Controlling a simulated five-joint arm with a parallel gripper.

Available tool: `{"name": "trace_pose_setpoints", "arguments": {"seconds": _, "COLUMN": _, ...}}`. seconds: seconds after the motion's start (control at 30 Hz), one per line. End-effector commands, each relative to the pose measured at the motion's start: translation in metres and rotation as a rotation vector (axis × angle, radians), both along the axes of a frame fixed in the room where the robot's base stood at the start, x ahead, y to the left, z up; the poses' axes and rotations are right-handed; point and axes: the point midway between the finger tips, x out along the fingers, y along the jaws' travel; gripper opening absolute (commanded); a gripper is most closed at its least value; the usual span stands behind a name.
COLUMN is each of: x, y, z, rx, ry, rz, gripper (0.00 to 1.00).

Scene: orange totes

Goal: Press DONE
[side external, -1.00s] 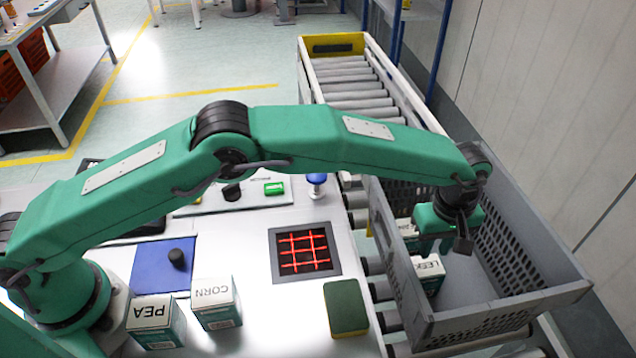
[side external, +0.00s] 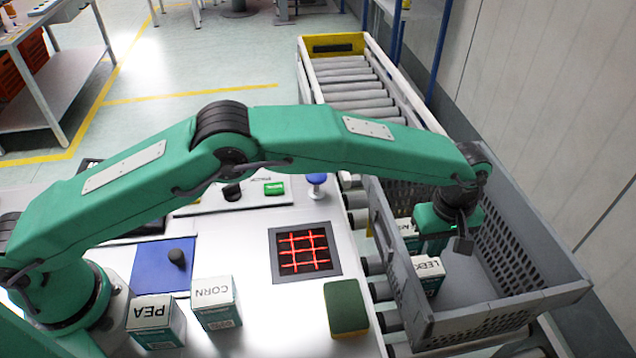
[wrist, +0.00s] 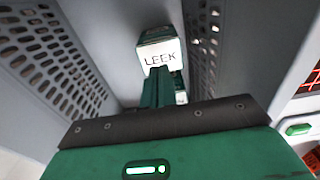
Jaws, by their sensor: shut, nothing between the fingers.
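A green button (side external: 274,188) sits on the control panel behind the scanner. A green button also shows at the right edge of the wrist view (wrist: 298,128). I cannot read DONE on it. My gripper (wrist: 160,92) is shut and empty, far to the right of the button. It hangs inside the grey crate (side external: 585,289), by the boxes; its fingertips are hidden in the side view. The box marked LEEK (side external: 430,272) stands in the crate, and it shows just beyond the fingers in the wrist view (wrist: 160,47). I cannot tell whether they touch.
Another box (side external: 406,229) is partly hidden in the crate. PEA (side external: 155,318) and CORN (side external: 216,300) boxes stand on the table. The crate wall separates gripper and table.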

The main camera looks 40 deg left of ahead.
Motion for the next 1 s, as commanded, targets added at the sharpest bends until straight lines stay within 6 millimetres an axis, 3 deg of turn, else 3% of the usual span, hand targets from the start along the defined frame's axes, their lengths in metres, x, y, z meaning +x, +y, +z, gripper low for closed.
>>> {"name": "trace_pose_setpoints", "arguments": {"seconds": 0.77, "x": 0.000, "y": 0.000, "z": 0.001, "rx": 0.000, "ry": 0.000, "rz": 0.000, "gripper": 0.00}}
{"name": "trace_pose_setpoints", "arguments": {"seconds": 1.0, "x": 0.000, "y": 0.000, "z": 0.025, "rx": -0.002, "ry": -0.002, "rz": 0.000, "gripper": 0.00}}
